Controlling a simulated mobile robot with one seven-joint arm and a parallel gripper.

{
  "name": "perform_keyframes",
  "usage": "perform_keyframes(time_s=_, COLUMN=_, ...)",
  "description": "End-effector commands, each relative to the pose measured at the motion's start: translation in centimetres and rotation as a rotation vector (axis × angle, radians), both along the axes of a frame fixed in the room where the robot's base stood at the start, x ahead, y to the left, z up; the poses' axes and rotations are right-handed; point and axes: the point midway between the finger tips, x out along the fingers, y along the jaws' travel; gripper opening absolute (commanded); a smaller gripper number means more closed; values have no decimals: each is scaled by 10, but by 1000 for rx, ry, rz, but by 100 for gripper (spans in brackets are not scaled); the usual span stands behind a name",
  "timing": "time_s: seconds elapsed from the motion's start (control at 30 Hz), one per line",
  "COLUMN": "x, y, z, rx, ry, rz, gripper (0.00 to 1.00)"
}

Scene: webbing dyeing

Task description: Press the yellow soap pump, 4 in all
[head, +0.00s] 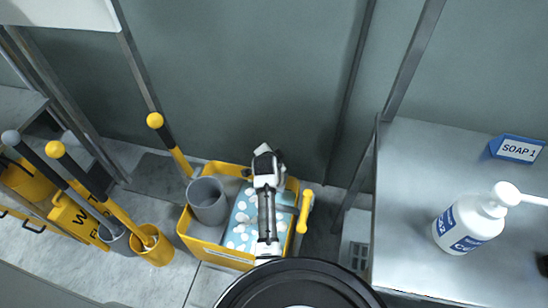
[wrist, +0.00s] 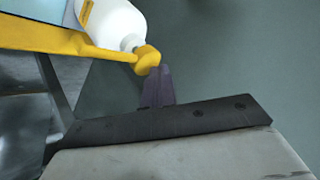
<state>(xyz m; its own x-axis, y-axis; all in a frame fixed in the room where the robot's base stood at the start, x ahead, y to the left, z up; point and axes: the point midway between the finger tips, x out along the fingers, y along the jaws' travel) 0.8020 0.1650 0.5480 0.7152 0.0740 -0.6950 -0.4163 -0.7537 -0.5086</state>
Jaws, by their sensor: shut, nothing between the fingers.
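In the wrist view a white bottle (wrist: 115,22) with a yellow label lies tilted in the picture at the top left. Its yellow soap pump (wrist: 148,60) has a rounded head and a long spout running to the left edge. My gripper (wrist: 160,84) is shut and empty, its dark fingertips right beside the pump head. I cannot tell whether they touch it. In the head view my arm reaches over a yellow cart (head: 187,231); I cannot make out the fingertips or identify the yellow-pump bottle there for certain.
The cart holds a grey bucket (head: 208,200) and foamy blue liquid. Yellow-and-black poles (head: 170,147) stand at the left. A metal table (head: 415,180) at the right carries a white pump bottle (head: 465,226) and a blue "SOAP 1" sign (head: 517,149). A grey wall is behind.

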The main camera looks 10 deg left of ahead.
Motion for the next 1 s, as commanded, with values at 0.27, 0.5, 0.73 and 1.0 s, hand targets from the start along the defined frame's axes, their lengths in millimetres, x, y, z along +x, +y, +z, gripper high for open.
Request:
perform_keyframes(time_s=0.27, x=-1, y=0, z=-6, rx=-2, ry=6, rz=0, gripper=0)
perform_keyframes(time_s=0.5, x=-1, y=0, z=-6, rx=-1, ry=7, rz=1, gripper=0)
perform_keyframes(time_s=0.73, x=-2, y=-1, z=5, rx=-2, ry=8, rz=0, gripper=0)
perform_keyframes(time_s=1.0, x=-1, y=0, z=21, rx=-1, ry=5, rz=-1, gripper=0)
